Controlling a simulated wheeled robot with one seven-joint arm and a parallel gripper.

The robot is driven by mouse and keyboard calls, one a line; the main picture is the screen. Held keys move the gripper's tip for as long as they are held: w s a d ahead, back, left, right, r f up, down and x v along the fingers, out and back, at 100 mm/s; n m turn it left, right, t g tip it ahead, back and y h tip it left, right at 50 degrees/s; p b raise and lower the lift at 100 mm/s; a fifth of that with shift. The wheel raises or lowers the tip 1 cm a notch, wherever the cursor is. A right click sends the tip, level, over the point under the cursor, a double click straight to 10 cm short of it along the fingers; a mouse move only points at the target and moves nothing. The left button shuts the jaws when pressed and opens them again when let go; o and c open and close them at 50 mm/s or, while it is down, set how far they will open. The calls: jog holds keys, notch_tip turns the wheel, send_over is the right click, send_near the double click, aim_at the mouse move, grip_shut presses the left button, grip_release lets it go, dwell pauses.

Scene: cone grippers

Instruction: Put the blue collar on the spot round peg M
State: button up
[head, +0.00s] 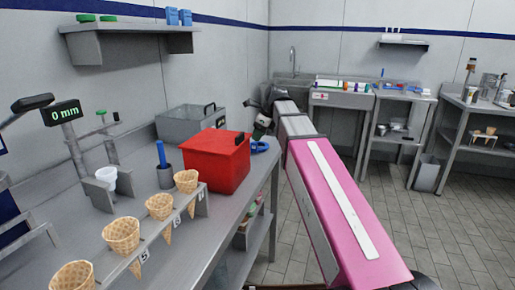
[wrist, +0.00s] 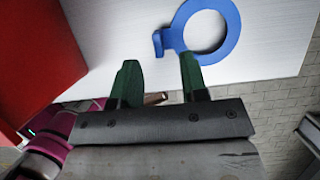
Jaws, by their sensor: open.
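The blue collar (head: 260,146) lies flat near the table's edge, right of the red box. In the wrist view it is a flat blue ring (wrist: 232,28) with a small upturned tab on its left side. My gripper (wrist: 159,66) has two green fingers set apart with nothing between them. The right fingertip is just below or over the ring's lower left edge in the picture; whether it touches, I cannot tell. In the head view my gripper (head: 262,121) is beyond the collar, partly hidden by my arm. I cannot make out a round peg marked M.
The red box (head: 215,160) stands close to the collar and also fills the left of the wrist view (wrist: 35,55). Open floor lies right.

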aim_at(254, 144)
jog(key=shift+x, duration=2.65)
jog(key=shift+s, duration=0.1)
grip_shut()
